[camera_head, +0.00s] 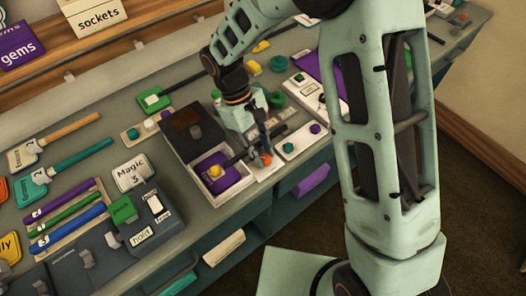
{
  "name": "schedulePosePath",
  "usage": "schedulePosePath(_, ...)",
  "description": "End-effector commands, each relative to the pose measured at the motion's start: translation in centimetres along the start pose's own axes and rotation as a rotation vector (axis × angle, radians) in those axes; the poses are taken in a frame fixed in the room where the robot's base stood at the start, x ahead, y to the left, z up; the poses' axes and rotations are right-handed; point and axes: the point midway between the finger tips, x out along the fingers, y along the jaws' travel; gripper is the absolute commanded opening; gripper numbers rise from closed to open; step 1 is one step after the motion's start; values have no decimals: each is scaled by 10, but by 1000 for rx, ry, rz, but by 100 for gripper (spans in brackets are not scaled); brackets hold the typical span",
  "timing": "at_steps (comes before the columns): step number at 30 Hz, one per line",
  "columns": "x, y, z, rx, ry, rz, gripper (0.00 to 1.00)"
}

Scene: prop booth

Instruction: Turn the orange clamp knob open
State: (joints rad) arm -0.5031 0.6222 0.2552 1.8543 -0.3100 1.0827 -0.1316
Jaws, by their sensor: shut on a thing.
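The orange clamp knob (265,160) is small and sits on a pale plate (262,173) near the front edge of the counter. My gripper (264,147) points down at it from above, and its dark fingers are closed around the knob. The fingers hide part of the knob, so its turn angle cannot be told. A dark bar lies beside the fingers.
An open box (216,199) with a purple thing and yellow knob stands just left of the plate. A white panel with a teal knob (288,148) is close on the right. A grey switch console (140,232) stands further left. The counter is crowded.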

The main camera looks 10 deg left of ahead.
Motion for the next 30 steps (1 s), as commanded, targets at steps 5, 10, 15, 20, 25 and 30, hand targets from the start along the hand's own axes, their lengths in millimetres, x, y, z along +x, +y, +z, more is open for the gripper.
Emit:
schedulePosePath(5, -1, -2, 0, -154, 2, 66, 0)
schedulePosePath(10, -1, -3, 0, -288, 2, 122, 0)
schedulePosePath(15, -1, -4, 0, -399, 2, 168, 0)
schedulePosePath(20, -1, -4, 1, -474, 1, 200, 0)
schedulePosePath(25, -1, -4, 1, -522, 2, 219, 0)
schedulePosePath(30, -1, -4, 1, -543, 2, 228, 0)
